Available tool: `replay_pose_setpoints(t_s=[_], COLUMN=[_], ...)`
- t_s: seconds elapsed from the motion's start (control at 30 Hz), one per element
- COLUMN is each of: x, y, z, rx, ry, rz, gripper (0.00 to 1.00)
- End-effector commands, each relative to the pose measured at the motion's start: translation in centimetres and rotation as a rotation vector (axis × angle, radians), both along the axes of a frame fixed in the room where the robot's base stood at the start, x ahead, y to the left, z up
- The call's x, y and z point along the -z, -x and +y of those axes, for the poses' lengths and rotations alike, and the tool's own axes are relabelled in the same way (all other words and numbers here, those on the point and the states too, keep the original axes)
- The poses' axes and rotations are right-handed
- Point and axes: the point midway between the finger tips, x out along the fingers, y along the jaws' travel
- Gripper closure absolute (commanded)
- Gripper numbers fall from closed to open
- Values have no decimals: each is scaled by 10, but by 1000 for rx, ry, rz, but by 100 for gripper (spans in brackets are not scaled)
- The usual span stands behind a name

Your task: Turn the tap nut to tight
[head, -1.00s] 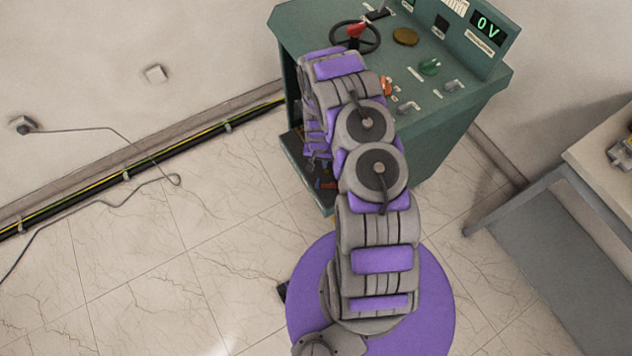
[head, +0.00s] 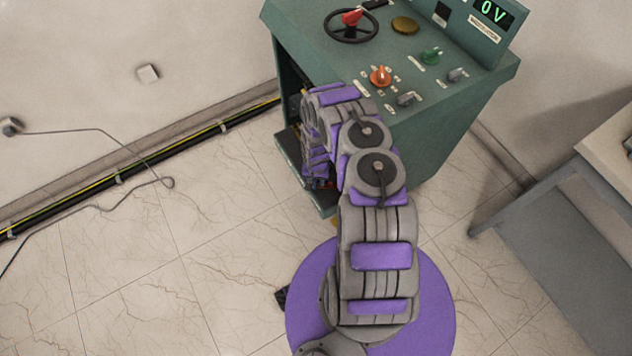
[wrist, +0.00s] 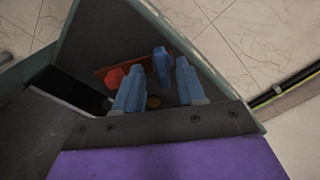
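In the wrist view, my gripper (wrist: 159,64) shows as two blue fingers standing apart, reaching into the dark inside of the green cabinet. A separate upright blue piece (wrist: 162,66) shows between and beyond the fingertips; I cannot tell whether they touch it. I cannot tell which of these is the tap nut.
The green cabinet (head: 440,150) carries a handwheel (head: 351,27), an orange knob (head: 381,76), a green knob (head: 432,56) and a display reading 0 V (head: 493,12). Its walls surround the gripper closely. A grey table (head: 570,180) stands right. Floor at left is open.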

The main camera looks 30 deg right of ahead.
Motion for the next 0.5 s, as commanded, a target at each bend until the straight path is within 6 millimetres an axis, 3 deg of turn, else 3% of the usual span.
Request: replay_pose_setpoints(t_s=[0.3,0.5], x=[2,2], y=[0,-1], z=[1,0], rx=[1,0], ry=[2,1], rz=[-1,-1], gripper=[61,79])
